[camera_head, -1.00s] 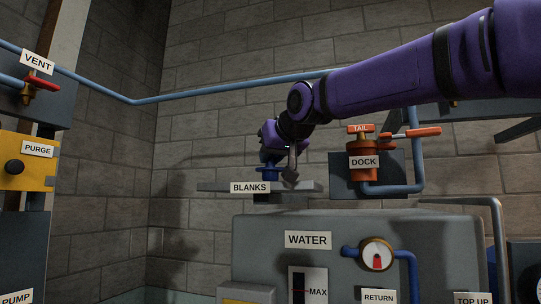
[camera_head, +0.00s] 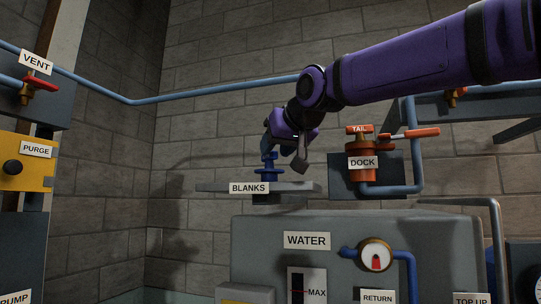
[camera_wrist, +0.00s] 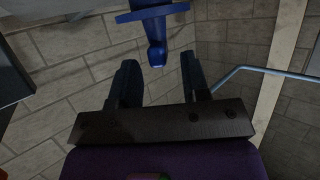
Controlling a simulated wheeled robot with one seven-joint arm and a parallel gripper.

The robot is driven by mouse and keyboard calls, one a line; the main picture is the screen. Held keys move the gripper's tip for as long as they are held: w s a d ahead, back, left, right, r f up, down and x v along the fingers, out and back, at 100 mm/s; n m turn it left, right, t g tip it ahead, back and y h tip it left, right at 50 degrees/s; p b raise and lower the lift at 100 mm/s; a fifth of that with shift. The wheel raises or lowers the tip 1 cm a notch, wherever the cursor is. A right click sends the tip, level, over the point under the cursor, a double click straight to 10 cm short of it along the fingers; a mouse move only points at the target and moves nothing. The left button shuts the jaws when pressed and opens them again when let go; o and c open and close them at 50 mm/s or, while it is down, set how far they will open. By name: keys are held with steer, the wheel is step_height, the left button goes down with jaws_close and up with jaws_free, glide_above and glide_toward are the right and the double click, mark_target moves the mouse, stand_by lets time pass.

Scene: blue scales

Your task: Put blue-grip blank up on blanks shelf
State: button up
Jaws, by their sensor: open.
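The blue-grip blank (camera_head: 268,164) stands upright at the blanks shelf (camera_head: 306,188), behind the BLANKS label (camera_head: 249,188). The label and shelf edge hide its foot. My gripper (camera_head: 285,152) is just above and to the right of it, tilted, with its fingers spread. In the wrist view the blue blank (camera_wrist: 156,30) shows at the top, past the tips of the two open fingers (camera_wrist: 158,72). Nothing shows between the fingers, and they look clear of the grip.
The orange dock (camera_head: 362,162) with its TAIL handle is close to the right of the shelf. The grey water tank (camera_head: 260,235) stands below. A blue pipe (camera_head: 200,92) runs along the wall behind my arm. The wall area left of the shelf is clear.

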steer(key=v, duration=0.8)
steer(key=shift+s, duration=0.1)
steer(key=s+d+f+m+g+h, duration=0.1)
steer(key=s+d+f+g+h, duration=0.1)
steer(key=s+d+f, duration=0.5)
steer(key=s+d+f+m+g+h, duration=0.2)
steer(key=s+d+f, duration=0.1)
steer(key=d+f, duration=0.8)
steer(key=s+d+f+m+g+h, duration=0.1)
steer(key=s+d+f, duration=0.1)
steer(key=s+f, duration=0.4)
steer(key=s+d+f+m+g, duration=0.1)
steer(key=s+f, duration=0.5)
steer(key=f, duration=0.7)
steer(key=shift+d+f+g+h, duration=0.2)
steer(key=shift+d+g+h, duration=0.3)
steer(key=shift+d, duration=0.4)
